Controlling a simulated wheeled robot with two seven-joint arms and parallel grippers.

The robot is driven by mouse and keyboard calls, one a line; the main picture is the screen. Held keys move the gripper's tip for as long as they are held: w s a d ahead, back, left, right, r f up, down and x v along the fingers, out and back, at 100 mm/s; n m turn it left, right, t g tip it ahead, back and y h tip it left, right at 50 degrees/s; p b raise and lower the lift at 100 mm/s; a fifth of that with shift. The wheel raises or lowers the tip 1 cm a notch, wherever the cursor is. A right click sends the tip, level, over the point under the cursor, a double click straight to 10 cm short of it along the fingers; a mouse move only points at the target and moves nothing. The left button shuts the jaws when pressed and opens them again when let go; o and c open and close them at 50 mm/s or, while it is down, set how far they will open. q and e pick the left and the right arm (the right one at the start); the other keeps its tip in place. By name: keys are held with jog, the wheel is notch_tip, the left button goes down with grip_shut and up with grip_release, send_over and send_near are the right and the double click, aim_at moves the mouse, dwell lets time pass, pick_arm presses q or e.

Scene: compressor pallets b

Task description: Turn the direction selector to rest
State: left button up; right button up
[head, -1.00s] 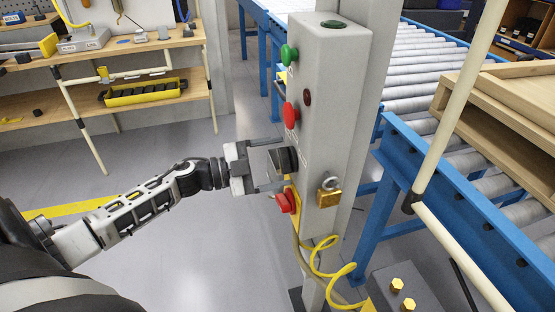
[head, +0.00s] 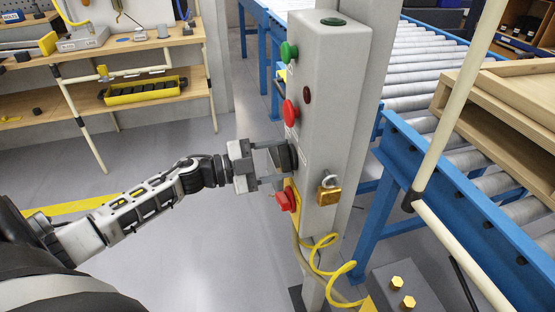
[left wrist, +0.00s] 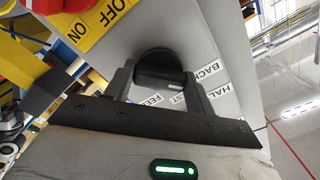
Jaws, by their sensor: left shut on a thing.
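The direction selector (head: 286,157) is a round black knob on the left face of a grey control box (head: 329,100). My left gripper (head: 277,164) reaches it from the left, its fingers on either side of the knob. In the left wrist view the black selector (left wrist: 158,66) sits between the two fingers of my left gripper (left wrist: 157,84), shut on its grip. White labels stand around it: "BACK" (left wrist: 208,71), "FEED" (left wrist: 147,100), one partly hidden ending in "ST", and one starting "HAL". The knob's pointer is not clear. My right gripper is not in view.
On the box are a green button (head: 289,53), a red button (head: 290,113), a red switch (head: 286,200) on a yellow plate just below my gripper, and a brass padlock (head: 328,195). A yellow coiled cable (head: 322,258) hangs below. A blue roller conveyor (head: 440,190) stands right.

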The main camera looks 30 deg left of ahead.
pick_arm(q)
jog(key=shift+m+b, duration=1.4)
jog(key=shift+m, duration=2.6)
jog(key=o, duration=1)
jog(key=shift+a, duration=0.1)
jog(key=b+v, duration=0.1)
jog(key=v, duration=1.5)
